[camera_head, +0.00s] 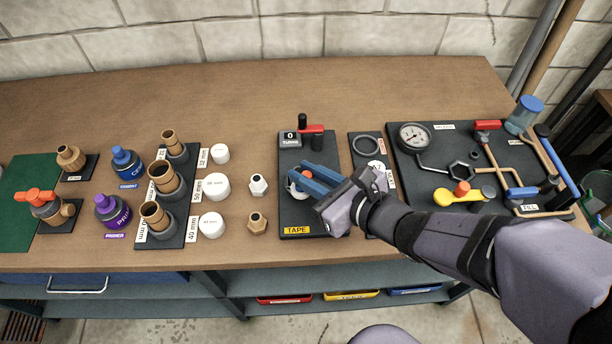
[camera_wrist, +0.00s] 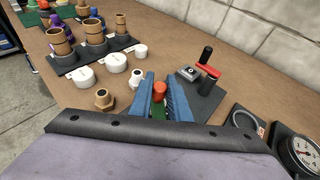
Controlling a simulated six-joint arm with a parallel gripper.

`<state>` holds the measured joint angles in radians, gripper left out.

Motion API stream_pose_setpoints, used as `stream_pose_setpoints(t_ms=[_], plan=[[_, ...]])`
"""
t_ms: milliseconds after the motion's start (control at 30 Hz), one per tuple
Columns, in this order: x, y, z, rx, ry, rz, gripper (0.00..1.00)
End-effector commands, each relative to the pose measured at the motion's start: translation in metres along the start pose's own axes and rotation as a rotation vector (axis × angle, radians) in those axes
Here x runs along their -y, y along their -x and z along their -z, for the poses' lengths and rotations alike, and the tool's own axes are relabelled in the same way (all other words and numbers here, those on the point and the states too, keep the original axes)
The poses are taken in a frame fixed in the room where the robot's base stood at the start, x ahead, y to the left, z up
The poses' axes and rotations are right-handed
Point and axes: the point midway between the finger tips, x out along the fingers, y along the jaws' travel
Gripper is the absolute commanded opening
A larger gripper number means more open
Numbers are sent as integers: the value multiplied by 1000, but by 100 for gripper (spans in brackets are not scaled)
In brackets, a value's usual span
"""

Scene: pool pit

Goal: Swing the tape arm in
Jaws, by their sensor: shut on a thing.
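The black tape board (camera_head: 290,219) with its yellow TAPE label lies on the bench right of centre. My gripper (camera_head: 304,179) reaches over it from the right, with its blue fingers low above the board. In the wrist view the fingers (camera_wrist: 161,90) are shut on an orange-red knob (camera_wrist: 159,90), which seems to belong to the tape arm. The arm under it is mostly hidden by the fingers. A white round part (camera_head: 293,188) shows beside the fingertips. A turns counter (camera_head: 290,139) reading 0 and a red crank (camera_head: 312,129) with a black handle stand at the board's back.
Two small fittings (camera_head: 258,185) stand left of the board, then white caps (camera_head: 215,187) and brown pipe pieces (camera_head: 166,180). On the right are a small board with a ring (camera_head: 367,146) and a large board with a gauge (camera_head: 414,136). The bench behind is clear.

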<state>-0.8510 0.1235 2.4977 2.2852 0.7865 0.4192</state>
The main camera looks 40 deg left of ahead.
Motion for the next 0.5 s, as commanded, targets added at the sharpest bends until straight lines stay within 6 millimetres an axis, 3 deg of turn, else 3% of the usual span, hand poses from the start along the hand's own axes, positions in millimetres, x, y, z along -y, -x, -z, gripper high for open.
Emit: stream_pose_setpoints(t_ms=[100, 133, 200, 500], plan=[[1, 0, 0, 0, -1, 2, 0], [1, 0, 0, 0, -1, 2, 18], [1, 0, 0, 0, -1, 2, 35], [1, 0, 0, 0, 0, 1, 35]])
